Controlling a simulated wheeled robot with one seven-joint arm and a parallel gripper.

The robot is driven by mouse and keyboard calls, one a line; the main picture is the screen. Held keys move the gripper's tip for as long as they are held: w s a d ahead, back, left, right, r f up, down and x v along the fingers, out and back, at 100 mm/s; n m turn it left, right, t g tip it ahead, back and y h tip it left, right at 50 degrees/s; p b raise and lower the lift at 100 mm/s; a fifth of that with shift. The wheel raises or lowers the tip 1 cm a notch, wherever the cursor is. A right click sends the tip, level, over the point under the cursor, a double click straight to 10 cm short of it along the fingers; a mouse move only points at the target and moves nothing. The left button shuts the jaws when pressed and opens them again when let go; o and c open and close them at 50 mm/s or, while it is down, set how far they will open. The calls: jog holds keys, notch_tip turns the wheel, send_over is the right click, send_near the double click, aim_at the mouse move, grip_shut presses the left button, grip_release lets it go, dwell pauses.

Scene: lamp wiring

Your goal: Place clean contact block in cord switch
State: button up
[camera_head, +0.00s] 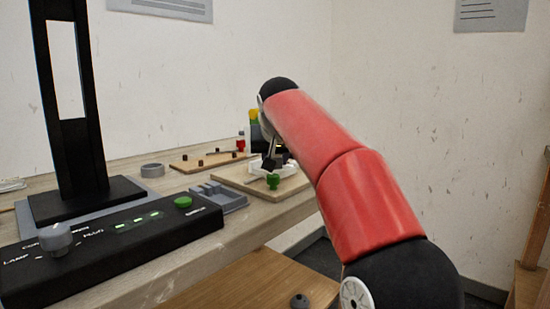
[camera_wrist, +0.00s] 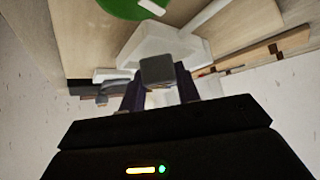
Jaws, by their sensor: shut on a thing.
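My gripper (camera_wrist: 158,88) is shut on a small grey block (camera_wrist: 157,71), the contact block, in the wrist view. It holds the block between its two dark fingers. The white cord switch housing (camera_wrist: 170,40) lies just beyond the block. I cannot tell whether the block touches it or sits inside it. In the head view my gripper (camera_head: 271,158) is low over the white housing (camera_head: 258,169) on a light wooden board. The fingers and arm hide part of the housing there, and the block cannot be made out.
A grey compartment tray (camera_head: 232,198) and black control box (camera_head: 120,238) lie to the left. Behind are another wooden board (camera_head: 190,161), a grey ring (camera_head: 152,170) and a red-and-white piece (camera_head: 240,142).

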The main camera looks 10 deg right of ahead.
jog(key=shift+f+b, duration=0.5)
jog(key=shift+f, duration=0.15)
